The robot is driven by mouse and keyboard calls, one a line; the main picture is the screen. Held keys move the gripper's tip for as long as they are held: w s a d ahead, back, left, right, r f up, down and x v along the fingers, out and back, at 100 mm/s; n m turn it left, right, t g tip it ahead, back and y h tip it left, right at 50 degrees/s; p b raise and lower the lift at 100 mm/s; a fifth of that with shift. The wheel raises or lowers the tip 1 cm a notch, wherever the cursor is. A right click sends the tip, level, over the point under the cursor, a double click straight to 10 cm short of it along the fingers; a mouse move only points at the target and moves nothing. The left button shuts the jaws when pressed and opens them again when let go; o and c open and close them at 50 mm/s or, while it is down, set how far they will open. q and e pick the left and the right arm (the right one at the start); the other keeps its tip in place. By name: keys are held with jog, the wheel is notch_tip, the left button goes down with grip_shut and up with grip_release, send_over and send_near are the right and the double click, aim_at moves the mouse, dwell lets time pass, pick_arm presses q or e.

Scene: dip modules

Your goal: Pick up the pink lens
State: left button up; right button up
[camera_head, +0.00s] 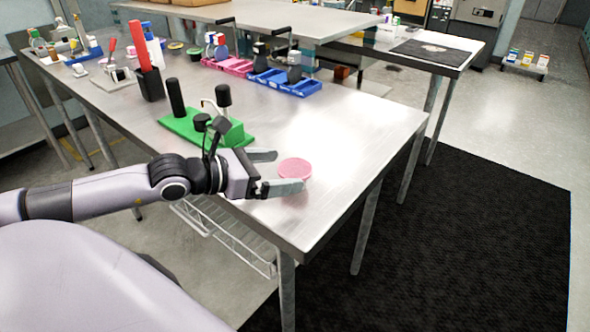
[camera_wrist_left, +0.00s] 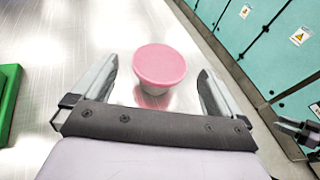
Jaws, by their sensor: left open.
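The pink lens (camera_head: 295,168) is a round pink disc near the front edge of the metal table, with its top facing up. In the left wrist view the pink lens (camera_wrist_left: 159,65) has a paler body below its pink top and sits ahead of and between the fingers. My left gripper (camera_head: 277,171) is open, low over the table, with its fingertips close to the lens. The wrist view also shows the open left gripper (camera_wrist_left: 158,88), with visible gaps between each finger and the lens.
A green base (camera_head: 205,128) with black-knobbed posts stands just behind my left gripper. Blue bins (camera_head: 290,84) and pink bins (camera_head: 228,65) with bottles are farther back. A black holder (camera_head: 151,85) with red tools is at left. The table right of the lens is clear.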

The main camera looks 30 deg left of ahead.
aim_at(295, 169)
pick_arm(q)
jog(key=shift+x, duration=1.45)
jog(key=c, duration=1.1)
